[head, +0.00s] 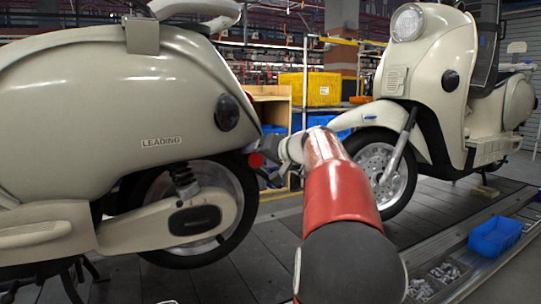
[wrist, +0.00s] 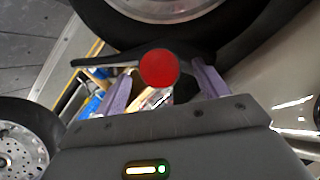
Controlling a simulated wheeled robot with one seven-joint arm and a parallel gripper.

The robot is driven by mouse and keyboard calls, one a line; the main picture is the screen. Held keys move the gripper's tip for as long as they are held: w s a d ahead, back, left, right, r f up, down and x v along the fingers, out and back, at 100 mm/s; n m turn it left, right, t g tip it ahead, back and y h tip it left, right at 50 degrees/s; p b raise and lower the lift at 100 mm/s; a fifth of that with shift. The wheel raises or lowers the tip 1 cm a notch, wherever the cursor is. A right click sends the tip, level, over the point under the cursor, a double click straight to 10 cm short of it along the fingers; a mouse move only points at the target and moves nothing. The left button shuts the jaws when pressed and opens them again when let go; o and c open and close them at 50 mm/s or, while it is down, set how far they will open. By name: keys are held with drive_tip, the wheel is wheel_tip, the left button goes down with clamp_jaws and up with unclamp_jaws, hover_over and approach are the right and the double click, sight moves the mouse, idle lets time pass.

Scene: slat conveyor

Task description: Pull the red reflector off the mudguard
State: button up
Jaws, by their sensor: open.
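The round red reflector (wrist: 159,68) shows in the wrist view between my two purple-grey fingers. In the head view the reflector (head: 257,160) is at the rear of the cream scooter (head: 120,90), beside its back wheel. My gripper (wrist: 160,88) is open, one finger on each side of the reflector; I cannot tell whether they touch it. In the head view my gripper (head: 270,162) is partly hidden behind my own wrist. The dark mudguard (wrist: 100,61) shows behind the reflector in the wrist view.
A second cream scooter (head: 430,90) stands at the right on the slat conveyor (head: 250,270). A blue bin (head: 495,236) and metal parts lie at the right edge. A yellow crate (head: 310,89) stands on shelving behind.

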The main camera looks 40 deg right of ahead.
drive_tip(key=shift+w+f, duration=0.2)
drive_tip(key=shift+w, duration=0.5)
drive_tip(key=c, duration=1.4)
